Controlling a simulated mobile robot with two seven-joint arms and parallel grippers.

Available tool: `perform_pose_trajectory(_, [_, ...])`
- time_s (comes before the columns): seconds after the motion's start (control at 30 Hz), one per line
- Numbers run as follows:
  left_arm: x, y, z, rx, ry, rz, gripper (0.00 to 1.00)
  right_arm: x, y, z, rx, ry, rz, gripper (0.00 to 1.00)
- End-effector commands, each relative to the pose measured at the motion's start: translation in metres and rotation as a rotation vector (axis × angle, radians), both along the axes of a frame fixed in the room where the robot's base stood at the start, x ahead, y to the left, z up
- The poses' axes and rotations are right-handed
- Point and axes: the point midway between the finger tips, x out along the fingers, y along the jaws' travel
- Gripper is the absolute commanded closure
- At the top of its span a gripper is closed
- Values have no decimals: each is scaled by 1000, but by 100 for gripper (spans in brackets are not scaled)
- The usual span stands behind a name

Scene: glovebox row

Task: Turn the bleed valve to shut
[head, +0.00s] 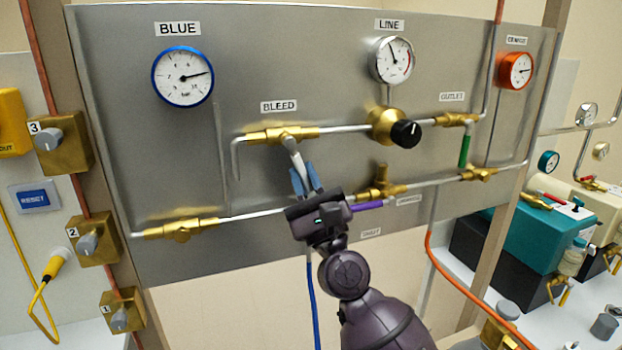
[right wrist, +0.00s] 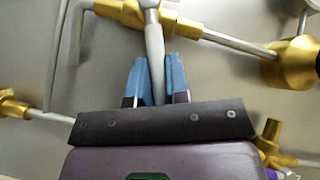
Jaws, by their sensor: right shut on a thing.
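The brass bleed valve (head: 283,134) sits under the BLEED label on the upper pipe of the steel panel. Its pale grey lever (head: 293,155) points down and slightly right, across the pipe. My right gripper (head: 305,181) is below the valve, its blue fingers shut on the lower part of the lever. In the right wrist view the lever (right wrist: 154,45) runs down between the two blue fingers (right wrist: 156,82), and its lower end is hidden by the gripper. The valve body (right wrist: 137,14) shows at the top there. My left gripper is not in view.
A purple-handled valve (head: 380,190) is close to the right of my gripper on the lower pipe. A black regulator knob (head: 405,134) and a green valve lever (head: 464,151) are farther right. The BLUE gauge (head: 183,77) is at upper left. A blue hose (head: 313,300) hangs below.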

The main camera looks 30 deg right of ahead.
Motion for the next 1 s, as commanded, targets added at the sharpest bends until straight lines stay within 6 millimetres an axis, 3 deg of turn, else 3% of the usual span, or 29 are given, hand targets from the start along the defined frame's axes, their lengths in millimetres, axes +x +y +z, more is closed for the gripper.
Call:
perform_pose_trajectory(0.2, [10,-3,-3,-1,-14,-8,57,4,12,-7,172,-37,1,100])
perform_pose_trajectory(0.43, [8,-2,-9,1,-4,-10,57,5,20,-7,296,-67,2,100])
perform_pose_trajectory(1.0, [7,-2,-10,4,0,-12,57,6,25,-5,376,-89,3,100])
